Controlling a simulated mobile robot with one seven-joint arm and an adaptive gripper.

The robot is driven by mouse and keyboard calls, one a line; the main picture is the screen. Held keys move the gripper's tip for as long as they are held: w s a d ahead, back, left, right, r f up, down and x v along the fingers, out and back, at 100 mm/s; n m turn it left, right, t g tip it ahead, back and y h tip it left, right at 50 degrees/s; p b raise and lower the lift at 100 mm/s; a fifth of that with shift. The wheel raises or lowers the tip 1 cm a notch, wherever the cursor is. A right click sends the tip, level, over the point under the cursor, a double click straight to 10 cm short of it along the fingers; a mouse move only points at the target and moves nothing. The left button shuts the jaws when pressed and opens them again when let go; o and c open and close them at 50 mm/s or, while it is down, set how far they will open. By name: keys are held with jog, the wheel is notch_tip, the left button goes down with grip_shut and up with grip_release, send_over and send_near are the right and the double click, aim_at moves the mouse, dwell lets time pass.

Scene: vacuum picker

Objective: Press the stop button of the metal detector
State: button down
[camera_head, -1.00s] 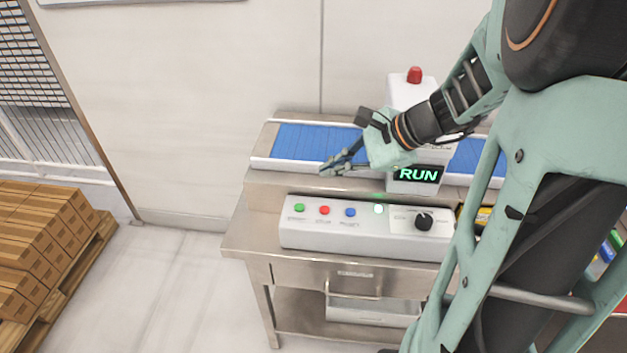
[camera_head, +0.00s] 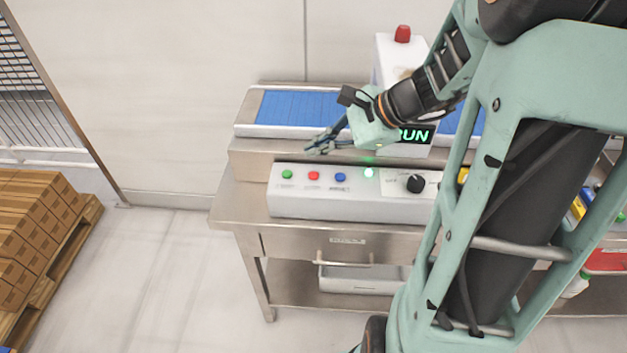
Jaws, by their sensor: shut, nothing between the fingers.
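The metal detector (camera_head: 390,62) is a white housing with a red lamp on top, standing over a blue conveyor belt (camera_head: 295,107). Its display (camera_head: 413,135) shows green "RUN" letters, partly covered by my gripper. In front is a light grey control panel (camera_head: 330,206) with a green button (camera_head: 287,174), a red button (camera_head: 314,175), a blue button (camera_head: 340,177), a lit green lamp (camera_head: 368,173) and a black knob (camera_head: 415,183). The labels are too small to read. My gripper (camera_head: 310,150) is shut and empty, its fingertips just above and behind the red button, apparently not touching.
The panel and conveyor stand on a steel table (camera_head: 235,205) with a drawer. Stacked cartons (camera_head: 38,225) on a pallet stand at the left. Coloured items (camera_head: 580,207) and a red bin (camera_head: 608,260) show behind my arm at the right. The floor left of the table is clear.

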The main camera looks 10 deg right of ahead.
aim_at(316, 175)
jog(key=shift+f+b, duration=1.45)
jog(key=shift+f, duration=0.75)
jog(key=shift+f, duration=0.1)
jog(key=shift+f+b, duration=0.3)
jog(key=shift+b, duration=0.15)
jog(key=shift+f+b, duration=0.4)
jog(key=shift+r+p, duration=0.65)
jog(key=shift+r, duration=0.15)
notch_tip(316, 175, up, 5)
jog(key=p, duration=0.4)
jog(key=shift+r, duration=0.1)
